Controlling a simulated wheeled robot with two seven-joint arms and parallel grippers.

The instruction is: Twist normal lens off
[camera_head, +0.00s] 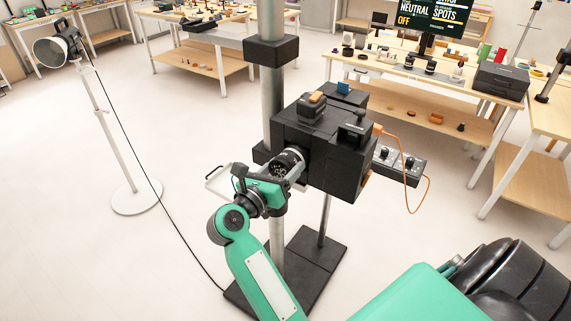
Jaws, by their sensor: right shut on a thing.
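The normal lens (292,157) is a dark ringed cylinder on the left face of a boxy black camera (325,150). The camera is held on a stand with a metal column (273,110). My right gripper (284,170) is at the lens and shut on it, with its green wrist just below and to the left. The lens sits against the camera face; I cannot tell whether it has turned. Part of the lens is hidden by the fingers. My left gripper is not in view.
A control box (399,164) with an orange cable is beside the camera. A lamp on a white stand (100,115) is at the left, its black cable crossing the floor. Tables with props (430,75) line the back and right.

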